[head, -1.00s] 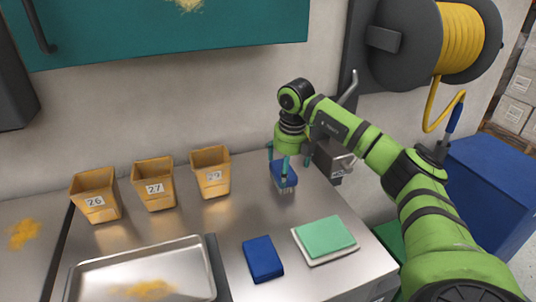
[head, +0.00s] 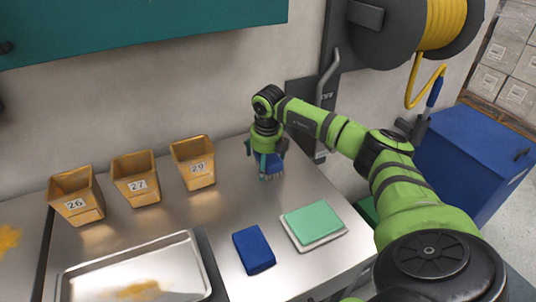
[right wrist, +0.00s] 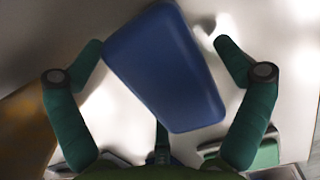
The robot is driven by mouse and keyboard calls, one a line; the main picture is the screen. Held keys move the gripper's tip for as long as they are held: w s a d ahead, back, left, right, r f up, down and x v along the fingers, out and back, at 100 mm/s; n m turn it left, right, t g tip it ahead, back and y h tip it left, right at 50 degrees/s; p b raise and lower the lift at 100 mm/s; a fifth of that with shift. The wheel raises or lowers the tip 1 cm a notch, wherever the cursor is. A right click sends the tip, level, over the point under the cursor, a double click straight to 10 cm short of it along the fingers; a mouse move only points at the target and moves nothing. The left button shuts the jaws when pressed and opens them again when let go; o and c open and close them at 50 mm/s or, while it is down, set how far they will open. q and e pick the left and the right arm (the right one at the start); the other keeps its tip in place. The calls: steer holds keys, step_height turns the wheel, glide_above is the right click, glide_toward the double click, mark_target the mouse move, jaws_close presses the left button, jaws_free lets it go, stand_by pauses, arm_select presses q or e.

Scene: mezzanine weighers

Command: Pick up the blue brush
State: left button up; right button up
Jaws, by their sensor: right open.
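The blue brush (head: 275,170) is on the steel counter near the back wall, right of the yellow bins. My right gripper (head: 265,170) is directly over it, with its fingers reaching down around it and hiding part of it. In the right wrist view the brush's smooth blue back (right wrist: 165,70) lies between the two dark green fingers, tilted at an angle. My left gripper is not in view.
A folded blue cloth or pad (head: 253,250) and a green pad on a white one (head: 314,223) lie nearer on the counter. Yellow bins (head: 136,180) stand to the left, behind a metal tray (head: 196,262). A dark bracket (head: 305,125) on the wall is close to the wrist.

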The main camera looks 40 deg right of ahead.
steer(key=c, duration=1.2)
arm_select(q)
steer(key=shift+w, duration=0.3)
arm_select(e)
steer(key=shift+o, duration=0.2)
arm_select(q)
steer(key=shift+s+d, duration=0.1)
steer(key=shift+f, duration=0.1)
arm_select(e)
steer(key=shift+r, duration=0.15)
